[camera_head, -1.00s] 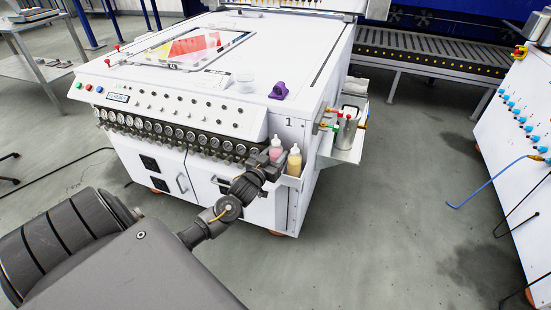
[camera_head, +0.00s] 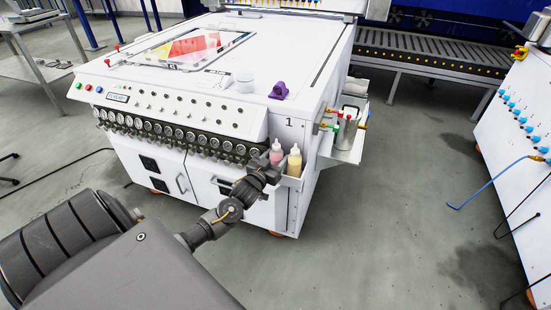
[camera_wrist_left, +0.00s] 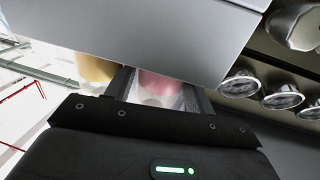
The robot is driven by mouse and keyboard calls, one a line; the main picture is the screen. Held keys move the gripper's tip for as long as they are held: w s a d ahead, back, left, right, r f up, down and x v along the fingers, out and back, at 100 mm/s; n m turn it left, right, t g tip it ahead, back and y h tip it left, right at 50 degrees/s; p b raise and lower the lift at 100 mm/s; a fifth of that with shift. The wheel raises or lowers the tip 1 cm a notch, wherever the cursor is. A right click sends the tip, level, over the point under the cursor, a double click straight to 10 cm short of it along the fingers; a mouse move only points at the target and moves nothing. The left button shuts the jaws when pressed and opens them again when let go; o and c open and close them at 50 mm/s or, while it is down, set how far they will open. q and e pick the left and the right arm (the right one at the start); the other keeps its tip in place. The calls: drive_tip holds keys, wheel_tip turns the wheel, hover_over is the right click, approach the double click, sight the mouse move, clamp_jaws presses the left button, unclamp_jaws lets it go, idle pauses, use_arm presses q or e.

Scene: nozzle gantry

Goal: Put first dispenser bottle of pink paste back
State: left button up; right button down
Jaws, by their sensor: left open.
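The dispenser bottle of pink paste (camera_head: 277,154) stands upright in the small holder at the front right corner of the white machine. A bottle of yellow paste (camera_head: 294,163) stands beside it on the right. My left gripper (camera_head: 270,174) is open, just in front of and below the visible part of the pink bottle. In the left wrist view the pink bottle (camera_wrist_left: 162,84) shows between the two spread fingers, and the yellow bottle (camera_wrist_left: 95,68) is to the left. The pink bottle's lower part is hidden in the head view. My right gripper is out of view.
The white machine (camera_head: 320,85) carries a row of gauges (camera_head: 170,133) just left of the bottles. A purple object (camera_head: 279,90) and a white tub (camera_head: 245,84) sit on its top. A side tray (camera_head: 345,153) holds a metal canister.

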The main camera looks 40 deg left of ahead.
use_arm(q)
drive_tip(key=s+d, duration=0.2)
drive_tip(key=s, duration=1)
drive_tip(key=s+d+f+m+g+h, duration=0.1)
drive_tip(key=s+d+f+g, duration=0.3)
drive_tip(key=f, duration=0.6)
drive_tip(key=s+d+f+g, duration=0.4)
drive_tip(key=f, duration=0.5)
drive_tip(key=s+d+f+m+g+h, duration=0.1)
drive_tip(key=s+d+f+g, duration=0.2)
drive_tip(key=s+d+f, duration=0.2)
drive_tip(key=s+d+f+m+g+h, duration=0.1)
drive_tip(key=s+d+f+g, duration=0.3)
drive_tip(key=s, duration=0.7)
wheel_tip(320, 180, down, 3)
drive_tip(key=shift+d+f+m+p, duration=0.15)
drive_tip(key=shift+d+m+p, duration=0.35)
drive_tip(key=shift+d, duration=0.55)
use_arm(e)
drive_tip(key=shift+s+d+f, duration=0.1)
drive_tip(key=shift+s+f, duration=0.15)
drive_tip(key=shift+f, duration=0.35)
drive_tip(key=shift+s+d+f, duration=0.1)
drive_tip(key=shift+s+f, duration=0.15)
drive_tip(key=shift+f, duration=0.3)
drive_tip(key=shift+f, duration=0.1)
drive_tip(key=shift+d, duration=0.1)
